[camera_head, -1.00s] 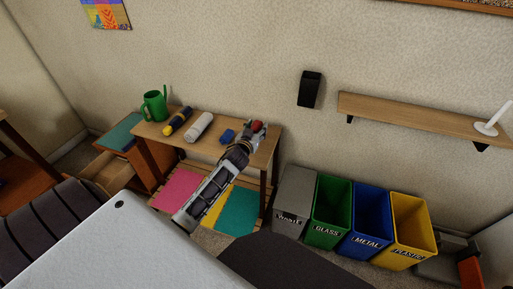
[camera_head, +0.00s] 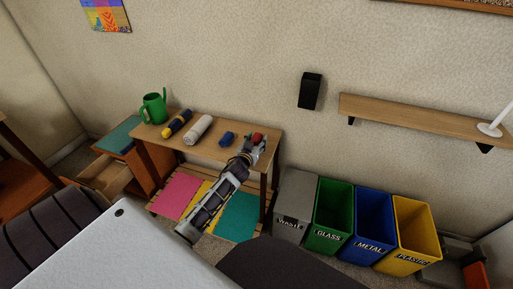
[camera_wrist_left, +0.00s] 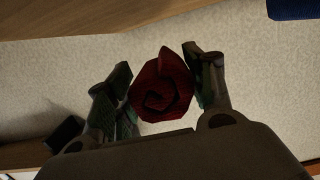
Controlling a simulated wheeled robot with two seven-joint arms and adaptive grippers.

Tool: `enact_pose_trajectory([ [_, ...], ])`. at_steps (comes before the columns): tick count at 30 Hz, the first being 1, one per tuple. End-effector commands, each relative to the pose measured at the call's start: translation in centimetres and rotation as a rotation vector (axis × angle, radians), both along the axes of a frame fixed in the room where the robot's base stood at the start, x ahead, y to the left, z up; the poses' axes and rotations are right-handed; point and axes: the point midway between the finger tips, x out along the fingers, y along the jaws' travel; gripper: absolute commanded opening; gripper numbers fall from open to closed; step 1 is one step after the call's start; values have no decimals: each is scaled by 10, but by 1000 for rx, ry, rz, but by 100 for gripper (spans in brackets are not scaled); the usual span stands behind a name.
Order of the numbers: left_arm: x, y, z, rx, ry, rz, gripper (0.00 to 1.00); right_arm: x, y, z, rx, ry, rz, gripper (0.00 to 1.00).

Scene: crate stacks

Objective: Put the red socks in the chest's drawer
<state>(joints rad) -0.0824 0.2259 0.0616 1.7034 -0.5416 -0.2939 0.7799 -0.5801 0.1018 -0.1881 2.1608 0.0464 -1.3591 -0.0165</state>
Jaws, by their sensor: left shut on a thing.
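The rolled red socks (camera_wrist_left: 161,87) are between the fingers of my left gripper (camera_wrist_left: 160,92) in the left wrist view. In the head view the red socks (camera_head: 257,138) show at the tip of my left gripper (camera_head: 254,148), at the right end of the wooden table. My left gripper is shut on them. The chest (camera_head: 132,160) stands left of the table, and its open drawer (camera_head: 106,174) shows a bare wooden inside. My right gripper is not in view.
On the table (camera_head: 219,153) lie blue socks (camera_head: 227,139), a white roll (camera_head: 198,130), a dark-and-yellow roll (camera_head: 177,124) and a green watering can (camera_head: 154,107). Several bins, including a grey one (camera_head: 294,205), stand at the right. A shelf (camera_head: 415,117) is on the wall.

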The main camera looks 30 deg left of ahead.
Motion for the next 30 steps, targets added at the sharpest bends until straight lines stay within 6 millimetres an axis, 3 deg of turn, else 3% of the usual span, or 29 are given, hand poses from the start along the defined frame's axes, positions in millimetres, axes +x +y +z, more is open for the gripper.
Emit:
enact_pose_trajectory([
  [3,0,0,-17,-2,1,0,36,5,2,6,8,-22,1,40],
  [9,0,-1,-31,-2,1,0,36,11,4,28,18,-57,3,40],
  [24,0,0,-36,-2,1,0,36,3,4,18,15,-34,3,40],
  [29,0,0,-39,-1,1,0,36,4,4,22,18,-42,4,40],
  [30,0,0,-39,-1,1,0,55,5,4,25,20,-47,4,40],
])
